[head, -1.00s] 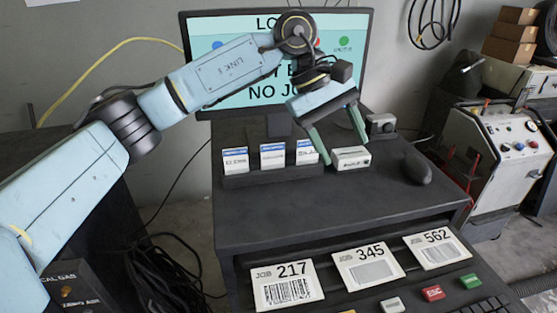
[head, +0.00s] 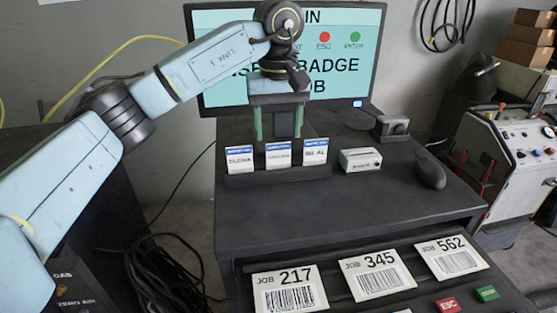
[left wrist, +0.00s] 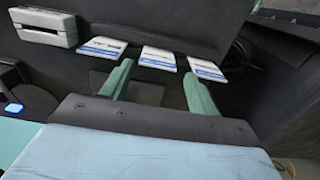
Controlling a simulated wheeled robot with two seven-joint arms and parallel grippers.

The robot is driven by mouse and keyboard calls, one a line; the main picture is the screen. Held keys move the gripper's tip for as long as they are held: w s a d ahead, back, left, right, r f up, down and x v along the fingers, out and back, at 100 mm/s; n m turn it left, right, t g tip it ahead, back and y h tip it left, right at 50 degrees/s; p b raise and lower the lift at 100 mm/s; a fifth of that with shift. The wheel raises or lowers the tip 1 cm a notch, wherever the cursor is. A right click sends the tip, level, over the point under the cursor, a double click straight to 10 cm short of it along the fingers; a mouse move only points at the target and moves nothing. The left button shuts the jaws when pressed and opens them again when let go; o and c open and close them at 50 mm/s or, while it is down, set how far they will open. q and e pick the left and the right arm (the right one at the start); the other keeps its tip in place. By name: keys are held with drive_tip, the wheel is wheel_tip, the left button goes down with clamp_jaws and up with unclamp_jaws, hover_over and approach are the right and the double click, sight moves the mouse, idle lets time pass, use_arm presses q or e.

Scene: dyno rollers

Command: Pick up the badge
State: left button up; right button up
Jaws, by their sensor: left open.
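Three white badges with blue top bands stand side by side in a dark holder (head: 275,178) on the desk: a left badge (head: 240,160), a middle badge (head: 278,156) and a right badge (head: 315,153). They also show in the left wrist view as the left (left wrist: 210,70), middle (left wrist: 157,59) and right (left wrist: 103,46) badges. My left gripper (head: 278,134) is open and empty, fingers pointing down, above or just behind the middle badge. In the left wrist view its green fingers (left wrist: 158,86) straddle the middle badge's line, apart from it. My right gripper is out of view.
A monitor (head: 220,90) stands close behind the gripper. A white box (head: 360,160), a dark mouse (head: 431,172) and a small grey device (head: 391,126) sit right of the badges. Job cards (head: 377,274) lie on the lower shelf. The desk front (head: 330,205) is clear.

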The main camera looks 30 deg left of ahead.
use_arm(q)
wheel_tip(320, 180, down, 5)
drive_tip(key=shift+w+f+p, duration=0.15)
drive_tip(key=shift+p, duration=0.4)
drive_tip(key=c, duration=0.6)
wheel_tip(320, 180, up, 10)
drive_tip(key=shift+f, duration=0.1)
drive_tip(key=shift+r, duration=0.65)
wheel_tip(320, 180, up, 5)
drive_tip(key=p, duration=0.6)
hover_over(278, 147)
drive_tip(key=shift+w, duration=0.1)
